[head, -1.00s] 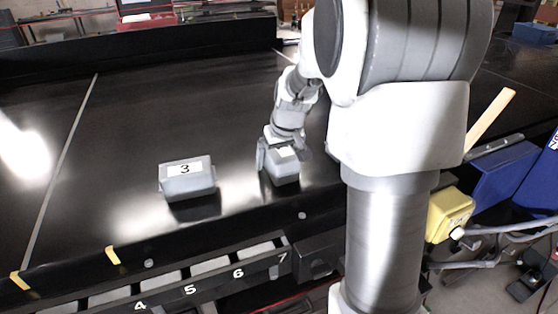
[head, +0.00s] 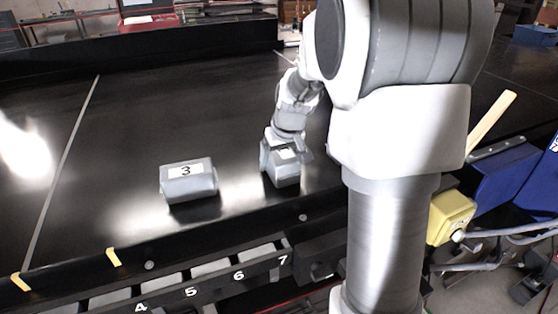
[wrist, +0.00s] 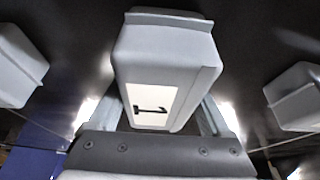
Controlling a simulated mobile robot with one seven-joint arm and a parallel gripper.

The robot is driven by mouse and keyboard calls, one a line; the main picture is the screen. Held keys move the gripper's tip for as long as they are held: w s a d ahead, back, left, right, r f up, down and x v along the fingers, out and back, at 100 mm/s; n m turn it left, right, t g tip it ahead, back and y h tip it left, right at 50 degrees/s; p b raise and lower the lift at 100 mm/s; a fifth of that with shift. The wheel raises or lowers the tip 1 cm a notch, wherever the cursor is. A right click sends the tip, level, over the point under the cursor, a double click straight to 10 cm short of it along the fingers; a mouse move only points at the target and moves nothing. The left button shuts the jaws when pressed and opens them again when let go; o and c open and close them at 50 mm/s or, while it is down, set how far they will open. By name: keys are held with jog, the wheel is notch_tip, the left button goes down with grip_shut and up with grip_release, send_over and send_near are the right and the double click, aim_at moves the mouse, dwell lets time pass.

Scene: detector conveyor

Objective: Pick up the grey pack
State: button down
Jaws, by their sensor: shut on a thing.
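A grey pack (head: 284,177) with a white label sits on the black belt in the head view, under my gripper (head: 283,155). In the wrist view the same grey pack (wrist: 165,50) fills the middle, and its label reads 1. My gripper is shut on it, with a finger along each side. The pack looks to be resting on the belt. My gripper partly covers its top in the head view.
Another grey pack (head: 190,184), labelled 3, stands to the left on the belt (head: 130,130). The wrist view shows a pack on the left (wrist: 15,65) and one on the right (wrist: 295,97). Numbered slots (head: 212,267) line the front edge.

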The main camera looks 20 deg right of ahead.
jog(key=shift+r, duration=0.15)
jog(key=shift+r+p, duration=0.35)
jog(key=shift+p, duration=0.05)
notch_tip(320, 180, up, 3)
jog(key=shift+w+b, duration=0.1)
jog(key=shift+b, duration=0.35)
jog(key=s+d+r+b, duration=0.2)
jog(key=s+d+r, duration=0.4)
jog(key=d, duration=0.4)
jog(key=shift+v, duration=0.8)
jog(key=shift+w, duration=0.1)
